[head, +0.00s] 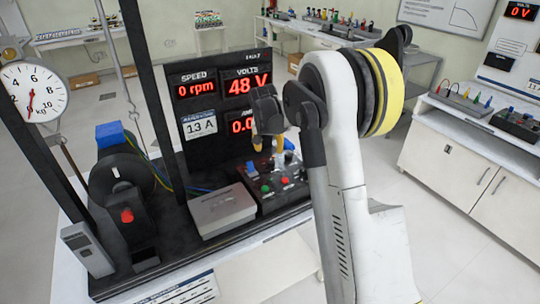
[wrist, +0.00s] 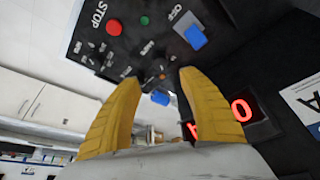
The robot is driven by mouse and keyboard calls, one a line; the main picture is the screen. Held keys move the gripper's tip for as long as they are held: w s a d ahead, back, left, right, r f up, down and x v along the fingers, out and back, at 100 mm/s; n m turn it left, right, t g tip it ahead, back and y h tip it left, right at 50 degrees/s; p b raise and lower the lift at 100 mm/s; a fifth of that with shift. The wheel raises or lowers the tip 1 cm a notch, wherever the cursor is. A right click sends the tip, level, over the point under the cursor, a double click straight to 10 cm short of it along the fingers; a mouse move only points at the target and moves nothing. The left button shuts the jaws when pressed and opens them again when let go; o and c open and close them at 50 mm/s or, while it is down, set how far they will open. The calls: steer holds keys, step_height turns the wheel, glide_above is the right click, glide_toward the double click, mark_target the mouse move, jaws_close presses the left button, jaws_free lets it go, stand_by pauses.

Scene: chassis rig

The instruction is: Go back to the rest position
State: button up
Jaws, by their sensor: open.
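My gripper (head: 268,146) is in front of the display panel, above the control box, in the head view. In the wrist view its two yellow fingers (wrist: 156,98) are apart with nothing held between them. The control box (head: 281,186) has a green button, a red button and blue switch handles. In the wrist view the control box (wrist: 100,55) shows STOP and OFF labels and appears upside down. The fingers look apart from the box, though the exact gap is hard to tell. My arm hides part of the panel's right side.
The display panel (head: 222,68) reads 0 rpm and 48 V. A grey box (head: 222,210) sits left of the control box. A motor with a red knob (head: 127,215) and a dial scale (head: 33,92) stand at left. White cabinets (head: 470,165) stand at right, with clear floor before them.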

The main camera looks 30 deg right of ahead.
steer(key=shift+v, duration=0.75)
steer(key=s+a+r+n+t+y, duration=0.1)
steer(key=s+a+r+n, duration=0.1)
steer(key=s+a+r, duration=0.4)
steer(key=s+a+r+n+t, duration=0.1)
steer(key=s+a+r, duration=0.35)
steer(key=s, duration=0.35)
steer(key=s+a+f+n, duration=0.1)
steer(key=s+a, duration=0.3)
steer(key=s, duration=0.6)
steer(key=s+a+f+n+t+y, duration=0.1)
steer(key=s+a+n, duration=0.2)
steer(key=s, duration=0.8)
steer(key=shift+a+t+y, duration=0.3)
steer(key=shift+a, duration=0.4)
steer(key=shift+c, duration=0.6)
